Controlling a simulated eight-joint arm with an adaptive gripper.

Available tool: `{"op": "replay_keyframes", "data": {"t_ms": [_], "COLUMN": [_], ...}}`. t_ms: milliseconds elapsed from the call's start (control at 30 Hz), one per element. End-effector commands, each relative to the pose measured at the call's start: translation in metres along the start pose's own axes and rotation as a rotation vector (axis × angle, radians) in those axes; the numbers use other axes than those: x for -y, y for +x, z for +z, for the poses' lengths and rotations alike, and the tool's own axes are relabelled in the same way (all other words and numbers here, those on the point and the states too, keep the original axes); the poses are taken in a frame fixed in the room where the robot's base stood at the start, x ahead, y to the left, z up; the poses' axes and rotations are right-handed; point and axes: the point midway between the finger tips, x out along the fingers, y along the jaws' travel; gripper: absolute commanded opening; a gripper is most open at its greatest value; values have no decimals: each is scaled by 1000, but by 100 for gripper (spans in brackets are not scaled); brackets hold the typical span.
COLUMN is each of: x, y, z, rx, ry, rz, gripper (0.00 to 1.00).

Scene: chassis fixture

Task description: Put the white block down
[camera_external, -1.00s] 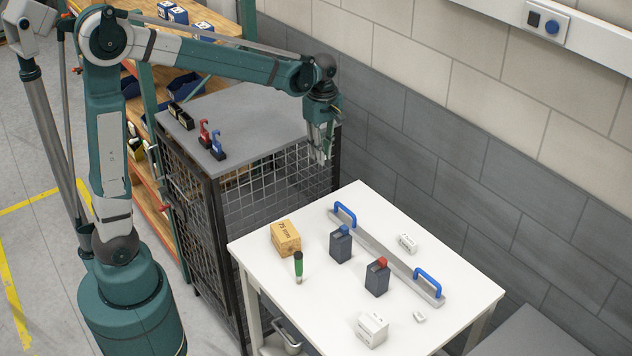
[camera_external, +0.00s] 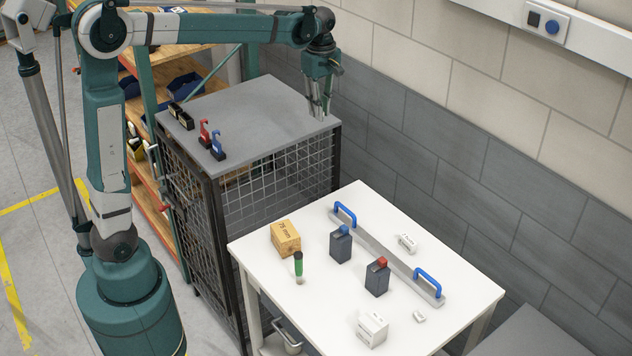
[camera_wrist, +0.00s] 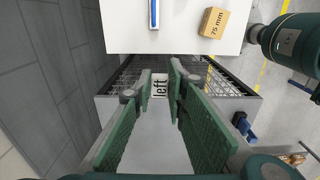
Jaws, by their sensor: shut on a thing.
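My gripper (camera_external: 319,112) hangs pointing down over the far right corner of the grey top of the mesh cage (camera_external: 250,100). In the wrist view my gripper's fingers (camera_wrist: 160,82) are closed around a white block (camera_wrist: 159,90) with the dark word "left" on its face. In the external view the block is too small and covered by the fingers to make out clearly. I cannot tell whether its underside touches the cage top.
Red and blue parts (camera_external: 211,140) and black parts (camera_external: 181,116) stand along the cage top's left edge; its middle is clear. The white table (camera_external: 330,315) holds a wooden 75 mm block (camera_external: 286,237), dark containers, a blue-handled bar and white pieces. A wall stands behind.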

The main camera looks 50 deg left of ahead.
Motion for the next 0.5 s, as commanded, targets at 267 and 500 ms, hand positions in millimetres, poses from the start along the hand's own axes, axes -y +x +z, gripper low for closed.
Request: {"op": "replay_keyframes", "data": {"t_ms": [267,500], "x": [-37,-61], "y": [-4,-3], "z": [-76,-146], "rx": [0,0], "ry": [-8,-10], "rz": [0,0], "gripper": [7,7]}}
